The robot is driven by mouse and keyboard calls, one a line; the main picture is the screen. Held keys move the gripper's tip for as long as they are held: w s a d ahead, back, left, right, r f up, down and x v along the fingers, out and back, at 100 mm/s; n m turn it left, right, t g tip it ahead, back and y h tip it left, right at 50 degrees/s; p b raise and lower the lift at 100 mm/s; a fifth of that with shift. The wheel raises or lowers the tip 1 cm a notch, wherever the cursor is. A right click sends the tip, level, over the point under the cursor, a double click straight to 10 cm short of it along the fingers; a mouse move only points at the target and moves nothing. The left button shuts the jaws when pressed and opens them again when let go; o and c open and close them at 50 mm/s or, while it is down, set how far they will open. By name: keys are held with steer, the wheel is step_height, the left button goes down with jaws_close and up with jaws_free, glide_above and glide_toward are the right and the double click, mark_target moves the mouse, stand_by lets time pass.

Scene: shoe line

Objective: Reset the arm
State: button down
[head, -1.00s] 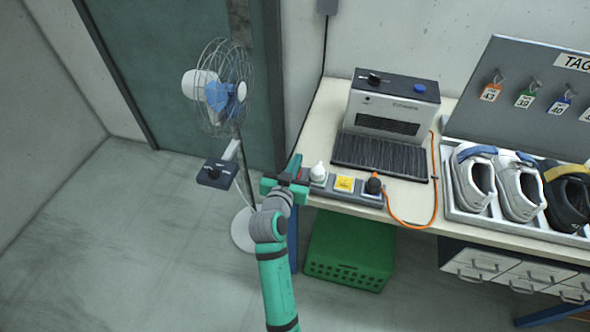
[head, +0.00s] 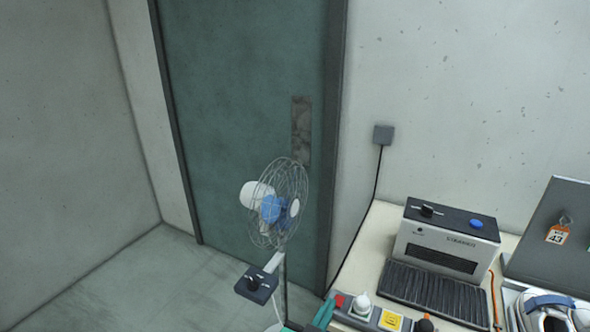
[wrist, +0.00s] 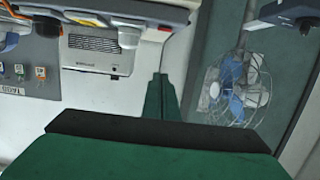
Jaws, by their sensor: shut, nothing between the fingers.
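My gripper shows in the wrist view (wrist: 160,108) as dark green and black parts along the bottom and centre. It is shut with nothing held. In the head view only a small green part of my arm's end (head: 322,316) shows at the bottom edge, beside the left end of the power strip (head: 378,316). The rest of my arm is out of the head view.
A standing fan (head: 275,206) with a control box (head: 256,284) is left of the workbench, before a green door (head: 235,110). A grey heater-like machine (head: 447,245), a tag board (head: 560,235) and shoes (head: 550,312) are at right.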

steer(key=s+a+f+n+y, duration=0.3)
steer(key=s+a+f, duration=0.1)
steer(key=s+f, duration=0.4)
steer(key=s+a+f+n+y, duration=0.25)
steer(key=s+a+f, duration=0.2)
steer(key=s, duration=0.55)
steer(key=s+a+r+t+y, duration=0.1)
steer(key=s+r+y, duration=0.1)
steer(key=s, duration=1.7)
steer(key=shift+a+r, duration=0.2)
steer(key=shift+r, duration=0.05)
